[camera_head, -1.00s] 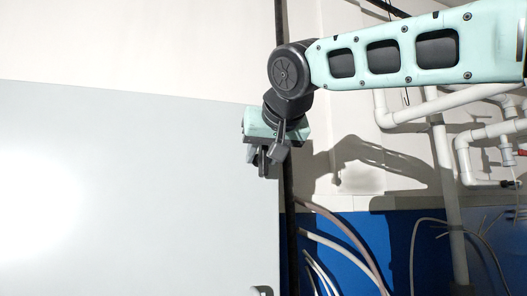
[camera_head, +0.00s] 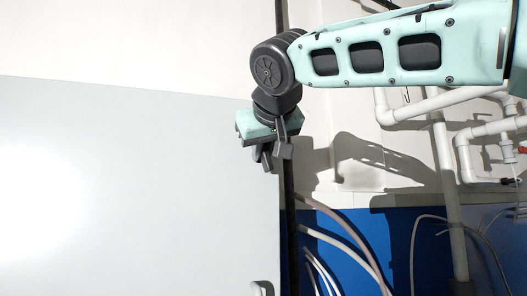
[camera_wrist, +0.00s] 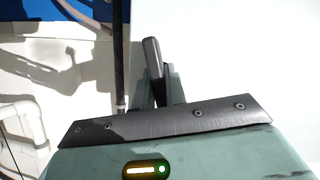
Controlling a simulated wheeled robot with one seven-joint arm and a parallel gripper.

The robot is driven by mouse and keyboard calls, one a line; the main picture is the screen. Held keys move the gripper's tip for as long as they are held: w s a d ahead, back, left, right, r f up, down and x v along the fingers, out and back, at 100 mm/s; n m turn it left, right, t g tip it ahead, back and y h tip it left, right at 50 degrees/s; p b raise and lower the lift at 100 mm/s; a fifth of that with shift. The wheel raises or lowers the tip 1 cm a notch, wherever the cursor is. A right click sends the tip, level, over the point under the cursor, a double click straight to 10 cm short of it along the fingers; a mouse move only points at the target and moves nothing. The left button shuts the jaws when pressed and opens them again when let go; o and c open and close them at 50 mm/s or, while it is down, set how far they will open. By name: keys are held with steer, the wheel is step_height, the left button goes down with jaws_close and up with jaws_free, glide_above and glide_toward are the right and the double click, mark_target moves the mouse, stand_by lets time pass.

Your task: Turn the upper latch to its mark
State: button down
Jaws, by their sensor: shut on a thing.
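The upper latch shows in the wrist view as a short dark grey handle (camera_wrist: 152,58), tilted a little, standing beyond my gripper's dark front edge. In the head view my gripper (camera_head: 268,157) is at the right edge of the large pale grey panel (camera_head: 150,180), near its upper right corner. My gripper is shut on the upper latch and hides most of it there. The latch's mark cannot be made out in either view. A lower latch (camera_head: 262,288) shows partly at the panel's right edge, at the bottom of the head view.
A dark vertical post (camera_head: 290,215) runs just right of the panel. Pale hoses (camera_head: 345,245) hang in front of a blue wall section (camera_head: 390,235). White pipes (camera_head: 450,105) are at the right. The panel's face is clear.

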steer(key=n, duration=0.1)
steer(key=n+h+b, duration=0.1)
steer(key=shift+s+a+f+n+t+h, duration=0.1)
steer(key=shift+a+n+t+h, duration=0.05)
steer(key=shift+n+t+h, duration=0.2)
steer(key=shift+a+f+n+t+h+b, duration=0.1)
steer(key=shift+n+t+h+b, duration=0.5)
steer(key=shift+n, duration=0.65)
steer(key=n+b, duration=0.1)
steer(key=n+t+h+b, duration=0.1)
steer(key=n, duration=0.1)
steer(key=shift+f+t, duration=0.15)
steer(key=shift+t, duration=0.1)
steer(key=shift+n+t+b, duration=0.5)
steer(key=shift+n+b, duration=0.35)
steer(key=shift+n, duration=0.75)
steer(key=c, duration=1.4)
jaws_free()
steer(key=shift+c, duration=0.2)
